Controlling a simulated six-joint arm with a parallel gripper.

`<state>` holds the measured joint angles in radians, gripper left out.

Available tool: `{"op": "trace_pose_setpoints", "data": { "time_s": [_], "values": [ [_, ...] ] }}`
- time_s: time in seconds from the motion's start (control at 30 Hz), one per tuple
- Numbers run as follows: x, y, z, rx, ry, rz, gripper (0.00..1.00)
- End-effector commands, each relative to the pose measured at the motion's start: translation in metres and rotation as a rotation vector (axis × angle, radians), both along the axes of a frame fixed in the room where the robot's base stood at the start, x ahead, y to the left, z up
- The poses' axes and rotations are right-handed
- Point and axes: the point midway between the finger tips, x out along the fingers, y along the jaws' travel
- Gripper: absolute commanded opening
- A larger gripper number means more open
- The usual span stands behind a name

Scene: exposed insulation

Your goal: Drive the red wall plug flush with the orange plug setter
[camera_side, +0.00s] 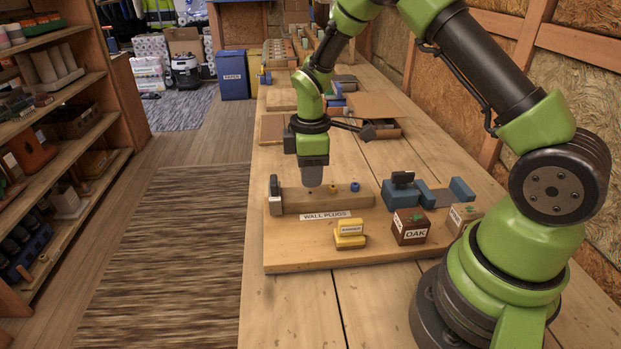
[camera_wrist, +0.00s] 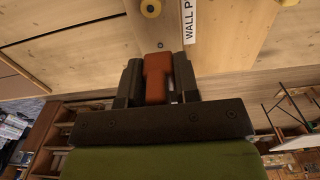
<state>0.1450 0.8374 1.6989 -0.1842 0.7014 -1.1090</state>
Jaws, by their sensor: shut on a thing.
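My gripper (camera_side: 313,182) points down over the wooden block behind the WALL PLUGS label. In the wrist view its dark jaws (camera_wrist: 158,85) are shut on the orange plug setter (camera_wrist: 157,78). In the side view the setter is mostly hidden by the jaws, close above the block (camera_side: 300,203). I cannot make out the red wall plug in either view. I cannot tell whether the setter touches a plug.
A metal-headed tool (camera_side: 275,190) stands at the block's left end. A yellow block (camera_side: 350,236), an OAK block (camera_side: 410,228) and a blue vise-like holder (camera_side: 440,195) are on the board (camera_side: 300,255). The board's front left is clear.

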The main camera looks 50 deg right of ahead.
Motion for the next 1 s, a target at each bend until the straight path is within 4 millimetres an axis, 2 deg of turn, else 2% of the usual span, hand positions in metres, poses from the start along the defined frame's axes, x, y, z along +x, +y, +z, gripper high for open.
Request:
{"op": "trace_pose_setpoints", "data": {
  "time_s": [0.5,1.0],
  "values": [
    [0.000,0.000,0.041,0.000,-0.003,0.000,0.10],
    [0.000,0.000,0.042,0.000,-0.001,-0.001,0.10]
  ]
}}
